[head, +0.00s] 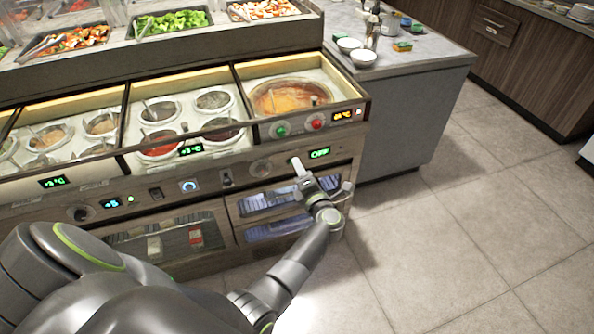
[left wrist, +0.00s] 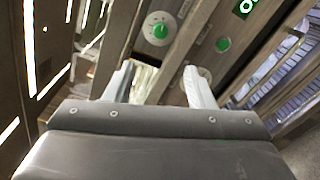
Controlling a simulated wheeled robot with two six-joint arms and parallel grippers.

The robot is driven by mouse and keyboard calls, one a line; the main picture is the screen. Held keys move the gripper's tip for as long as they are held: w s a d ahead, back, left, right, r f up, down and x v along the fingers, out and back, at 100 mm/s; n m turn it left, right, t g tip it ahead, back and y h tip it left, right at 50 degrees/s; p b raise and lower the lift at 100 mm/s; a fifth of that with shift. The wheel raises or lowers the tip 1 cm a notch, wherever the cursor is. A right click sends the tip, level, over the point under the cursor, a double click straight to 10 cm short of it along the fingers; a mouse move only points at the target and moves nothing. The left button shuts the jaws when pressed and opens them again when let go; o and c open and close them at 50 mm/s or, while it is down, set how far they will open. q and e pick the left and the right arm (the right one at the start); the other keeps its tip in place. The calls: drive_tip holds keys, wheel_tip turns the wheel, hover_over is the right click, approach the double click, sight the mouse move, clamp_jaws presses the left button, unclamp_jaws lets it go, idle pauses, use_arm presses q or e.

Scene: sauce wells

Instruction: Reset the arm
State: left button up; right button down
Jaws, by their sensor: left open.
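My left gripper (head: 300,168) is in front of the counter's control panel, just left of the green-lit OFF display (head: 320,153). In the left wrist view its two pale fingers (left wrist: 165,85) stand apart with nothing held between them. I cannot tell whether the fingertips touch the panel. My left arm reaches forward from the bottom of the head view. My right gripper does not show.
Sauce wells (head: 160,113) and a large orange-filled well (head: 290,97) sit in the counter top. Green (head: 281,129) and red (head: 317,122) buttons are on its front. A grey side counter (head: 424,62) holds white bowls. The tiled floor (head: 450,230) on the right is clear.

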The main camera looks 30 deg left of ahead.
use_arm(q)
drive_tip(key=s+d+f+m+h, duration=0.1)
drive_tip(key=s+f+m+h, duration=0.3)
drive_tip(key=s+f+m, duration=0.4)
drive_tip(key=s+d+f+m+h, duration=0.1)
drive_tip(key=s+f+m+h, duration=0.4)
drive_tip(key=f, duration=0.6)
drive_tip(key=s+d+f+m+h, duration=0.1)
drive_tip(key=s+f+m+h, duration=0.1)
drive_tip(key=s+f+m, duration=0.5)
drive_tip(key=s+a+f+m+g, duration=0.1)
drive_tip(key=s+f+m+g, duration=0.2)
drive_tip(key=s, duration=0.8)
drive_tip(key=s+a+f+m+g, duration=0.1)
drive_tip(key=s+f+m+g, duration=0.3)
drive_tip(key=s+f, duration=0.4)
drive_tip(key=s+a+f+m+g+h, duration=0.1)
drive_tip(key=s+a+f+m+g, duration=0.1)
drive_tip(key=s, duration=1.2)
wheel_tip(320, 180, down, 4)
drive_tip(key=shift+s+r+m+g, duration=0.15)
drive_tip(key=shift+r+m+g, duration=0.1)
drive_tip(key=shift+m+g, duration=0.65)
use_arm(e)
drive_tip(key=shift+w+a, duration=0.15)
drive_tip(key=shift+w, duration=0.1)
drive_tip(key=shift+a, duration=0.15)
